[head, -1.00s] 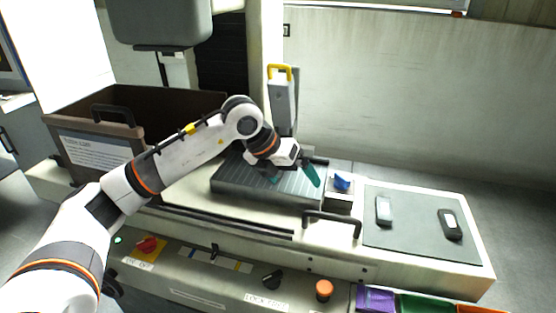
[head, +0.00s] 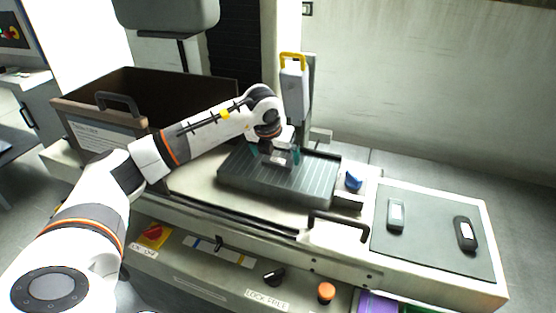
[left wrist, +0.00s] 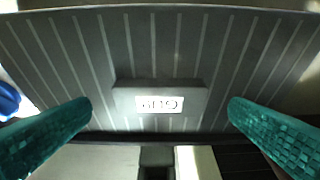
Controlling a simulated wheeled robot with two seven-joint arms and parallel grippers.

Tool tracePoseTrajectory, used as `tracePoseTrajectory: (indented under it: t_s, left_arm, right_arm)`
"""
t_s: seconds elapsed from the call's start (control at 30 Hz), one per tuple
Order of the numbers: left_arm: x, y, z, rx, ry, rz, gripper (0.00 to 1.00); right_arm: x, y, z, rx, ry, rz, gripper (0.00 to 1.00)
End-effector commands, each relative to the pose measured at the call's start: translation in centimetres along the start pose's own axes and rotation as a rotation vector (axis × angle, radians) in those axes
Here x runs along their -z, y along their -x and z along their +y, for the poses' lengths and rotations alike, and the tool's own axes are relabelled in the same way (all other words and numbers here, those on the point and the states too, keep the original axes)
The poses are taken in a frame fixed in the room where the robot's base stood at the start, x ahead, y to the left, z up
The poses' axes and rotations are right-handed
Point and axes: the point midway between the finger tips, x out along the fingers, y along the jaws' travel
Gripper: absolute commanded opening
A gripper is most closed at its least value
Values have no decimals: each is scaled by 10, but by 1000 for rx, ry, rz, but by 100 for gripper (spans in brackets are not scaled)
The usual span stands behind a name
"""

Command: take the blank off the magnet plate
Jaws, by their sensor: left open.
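The magnet plate (head: 235,178) is a dark ribbed slab on the machine bed. The blank (left wrist: 160,90) is a dark grey block with a white label lying on the plate in the left wrist view; the label's marking appears upside down. In the head view the blank (head: 279,161) shows small under my left gripper. My left gripper (head: 275,155) points down over the plate, its teal fingers wide apart. In the left wrist view the fingers (left wrist: 160,108) stand either side of the blank, with clear gaps. My right gripper is not in view.
A blue knob (head: 353,180) stands at the plate's right end. A black handle (head: 338,225) is in front of it. A grey mat (head: 430,235) at right bears two small items. A brown open bin (head: 100,130) stands at left; a yellow-topped post (head: 295,85) rises behind the plate.

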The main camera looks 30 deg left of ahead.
Motion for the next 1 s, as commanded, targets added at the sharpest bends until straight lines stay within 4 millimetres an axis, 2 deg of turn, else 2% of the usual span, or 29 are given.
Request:
tracePoseTrajectory:
  t_s: [0.03,0.2,0.47,0.83,1.0]
  left_arm:
    - [2,-6,0,2,1,-4,100]
    - [1,-26,0,1,1,-2,100]
    - [1,-30,0,0,0,1,100]
    - [1,-29,0,0,0,1,42]
    - [3,-28,0,-1,1,4,42]
  right_arm:
    - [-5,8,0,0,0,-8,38]
    - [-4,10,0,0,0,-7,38]
    - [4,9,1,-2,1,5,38]
    - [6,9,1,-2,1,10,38]
    - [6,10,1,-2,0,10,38]
